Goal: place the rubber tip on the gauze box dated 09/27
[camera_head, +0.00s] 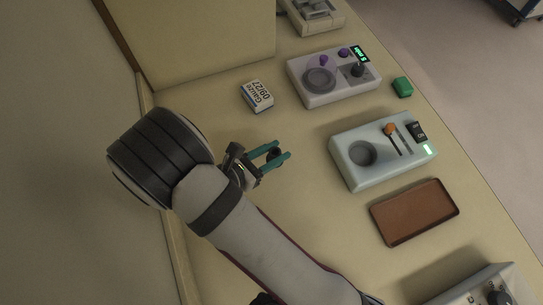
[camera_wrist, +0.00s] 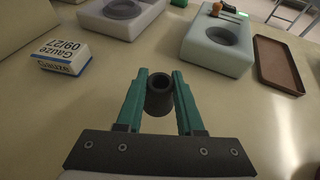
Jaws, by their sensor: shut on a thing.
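The rubber tip (camera_wrist: 159,95) is a small dark grey hollow cylinder, upright between the teal fingers in the wrist view. My gripper (camera_wrist: 160,88) is shut on it. In the head view my gripper (camera_head: 275,156) is over the beige counter, with the dark tip (camera_head: 273,154) partly hidden between its fingers. The gauze box (camera_head: 257,95), white and blue with "Gauze 09/27" on top, lies on the counter beyond my gripper. It also shows at the upper left of the wrist view (camera_wrist: 63,55), apart from my gripper.
A white device (camera_head: 333,78) with a round recess and purple knobs stands right of the box. A pale green device (camera_head: 382,150) and a brown tray (camera_head: 414,212) are right of my gripper. A green block (camera_head: 402,87) lies near the counter edge. Counter between gripper and box is clear.

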